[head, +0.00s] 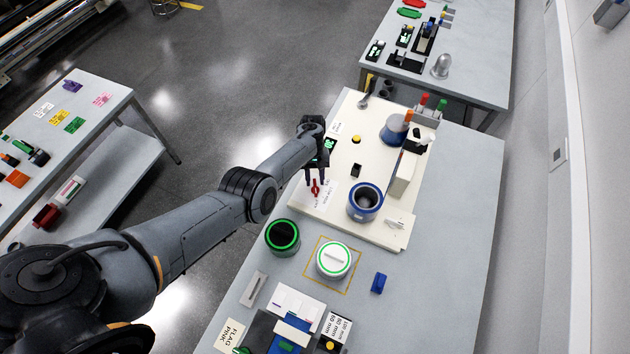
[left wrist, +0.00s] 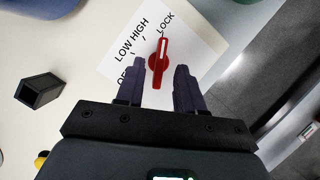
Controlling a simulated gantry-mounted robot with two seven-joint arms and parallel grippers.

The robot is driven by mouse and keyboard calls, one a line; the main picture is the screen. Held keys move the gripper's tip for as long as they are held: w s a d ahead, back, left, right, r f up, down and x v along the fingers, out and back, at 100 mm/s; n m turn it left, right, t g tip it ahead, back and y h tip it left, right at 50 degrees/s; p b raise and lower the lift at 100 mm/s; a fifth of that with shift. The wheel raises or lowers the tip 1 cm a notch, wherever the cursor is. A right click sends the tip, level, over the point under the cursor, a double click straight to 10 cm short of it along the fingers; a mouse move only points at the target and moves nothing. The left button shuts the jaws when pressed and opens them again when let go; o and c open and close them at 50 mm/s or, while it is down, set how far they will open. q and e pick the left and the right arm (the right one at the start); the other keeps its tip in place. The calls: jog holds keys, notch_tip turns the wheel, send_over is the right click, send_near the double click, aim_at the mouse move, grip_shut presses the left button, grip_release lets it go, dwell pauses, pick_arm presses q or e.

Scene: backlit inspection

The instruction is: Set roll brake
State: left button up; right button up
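The brake selector is a red knob (head: 315,190) on a white label plate at the left edge of the cream board. In the left wrist view the knob (left wrist: 159,66) has a white pointer stripe, pointing up near the word LOCK. The printed words LOW and HIGH (left wrist: 131,40) lie left of it; another word is partly hidden by a finger. My left gripper (head: 315,180) is open, its dark fingers (left wrist: 160,72) above and on either side of the knob in the picture. I cannot tell whether they touch it. My right gripper is not in view.
A green-ringed black cup (head: 282,236) and a white round lid (head: 334,259) stand on the grey table in front.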

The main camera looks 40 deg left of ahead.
pick_arm(q)
jog(key=v, duration=0.8)
jog(key=shift+r+p, duration=0.35)
jog(key=shift+p, duration=0.1)
jog(key=shift+a, duration=0.1)
jog(key=s+f+m+t+y+p, duration=0.15)
jog(key=s+m+y+p, duration=0.25)
jog(key=s, duration=0.5)
jog(key=s+d+r+m+t+p, duration=0.2)
jog(key=s+d+r+m, duration=0.1)
jog(key=s+d+r, duration=0.4)
jog(key=s+d+r+m+t+p, duration=0.2)
jog(key=s+d+r, duration=0.6)
jog(key=s, duration=0.5)
jog(key=shift+r+m+t+h, duration=0.4)
jog(key=shift+r+m+t, duration=0.15)
jog(key=shift+r+m, duration=0.45)
